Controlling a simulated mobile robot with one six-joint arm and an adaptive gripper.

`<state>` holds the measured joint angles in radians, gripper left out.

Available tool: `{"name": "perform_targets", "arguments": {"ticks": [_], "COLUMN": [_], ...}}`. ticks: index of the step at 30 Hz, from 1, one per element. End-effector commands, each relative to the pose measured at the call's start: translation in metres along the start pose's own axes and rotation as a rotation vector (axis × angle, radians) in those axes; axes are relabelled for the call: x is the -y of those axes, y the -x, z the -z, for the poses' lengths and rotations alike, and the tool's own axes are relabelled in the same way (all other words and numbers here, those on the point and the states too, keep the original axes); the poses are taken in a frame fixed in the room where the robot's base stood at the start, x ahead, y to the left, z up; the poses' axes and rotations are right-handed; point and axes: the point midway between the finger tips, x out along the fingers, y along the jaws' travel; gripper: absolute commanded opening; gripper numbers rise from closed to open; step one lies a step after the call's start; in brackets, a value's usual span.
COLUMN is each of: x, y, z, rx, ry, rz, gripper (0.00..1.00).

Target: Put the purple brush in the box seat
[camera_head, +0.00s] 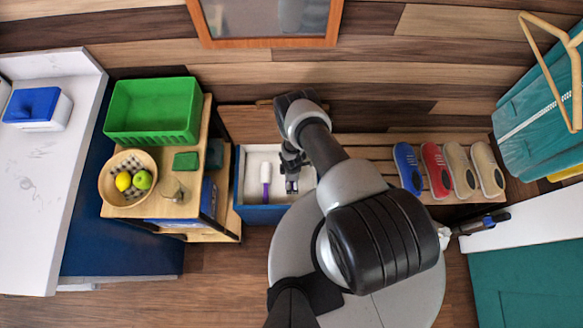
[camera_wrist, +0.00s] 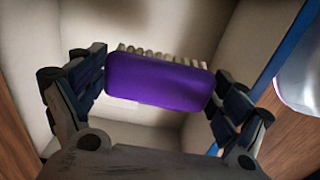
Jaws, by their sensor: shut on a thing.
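The purple brush (camera_wrist: 158,84), a purple block with pale bristles along its far side, sits between the two fingers of my gripper (camera_wrist: 160,76) in the wrist view. The fingers are shut on its two ends. The box seat (camera_head: 263,215) is open, with a blue outside and a pale inside. In the head view my gripper (camera_head: 291,186) is over its opening. A small purple-and-white shape shows just left of the gripper there; I cannot tell whether it is the held brush. The pale walls of the box show behind the brush in the wrist view.
A wooden shelf unit (camera_head: 228,215) stands close left of the box seat, with a green bin (camera_head: 152,108) and a fruit bowl (camera_head: 112,192). A slatted rack (camera_head: 365,150) with several shoes is to the right. Floor is clear at front left.

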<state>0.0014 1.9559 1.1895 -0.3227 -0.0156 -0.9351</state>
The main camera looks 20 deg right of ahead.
Motion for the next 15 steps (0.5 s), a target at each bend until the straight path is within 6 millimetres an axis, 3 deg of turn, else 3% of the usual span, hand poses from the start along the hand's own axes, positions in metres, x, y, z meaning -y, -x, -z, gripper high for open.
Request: {"name": "perform_targets", "arguments": {"ticks": [1,9,15], "x": [0.0,0.001,0.0], "y": [-0.017,-0.063,-0.072], "z": [0.0,0.0,0.0], "rx": [0.0,0.001,0.001], "ry": [0.0,0.001,0.0], "rz": [0.0,-0.001,-0.001], "gripper": [0.69,0.69,0.69]}}
